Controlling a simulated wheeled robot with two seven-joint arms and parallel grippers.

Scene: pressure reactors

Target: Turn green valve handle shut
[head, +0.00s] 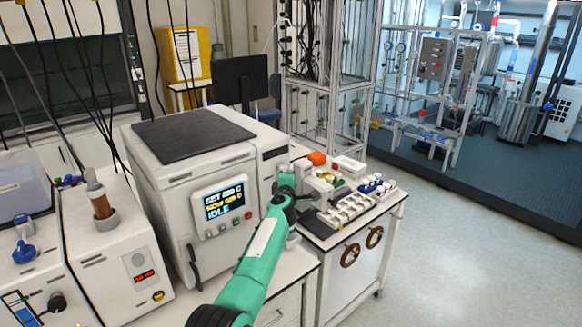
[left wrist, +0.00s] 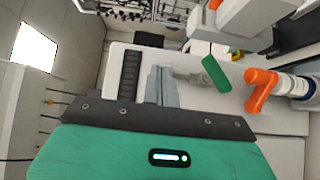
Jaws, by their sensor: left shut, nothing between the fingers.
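The green valve handle (left wrist: 216,74) shows in the left wrist view, right of my fingers, as a flat bar slanting down to the right. A metal fitting (left wrist: 188,76) lies between it and the fingers in the picture. My left gripper (left wrist: 161,84) is shut and empty, its two grey fingers together. There is a visible gap between the fingertips and the green handle; the depth between them is hard to judge. In the head view my teal left arm reaches to the bench on the right, and its wrist partly covers the fittings there.
An orange handle (left wrist: 261,89) stands right of the green one, on a metal pipe fitting. In the head view a white bench (head: 392,208) carries several small fittings and blocks. A large white reactor box (head: 185,165) with a display (head: 224,203) stands left of my arm.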

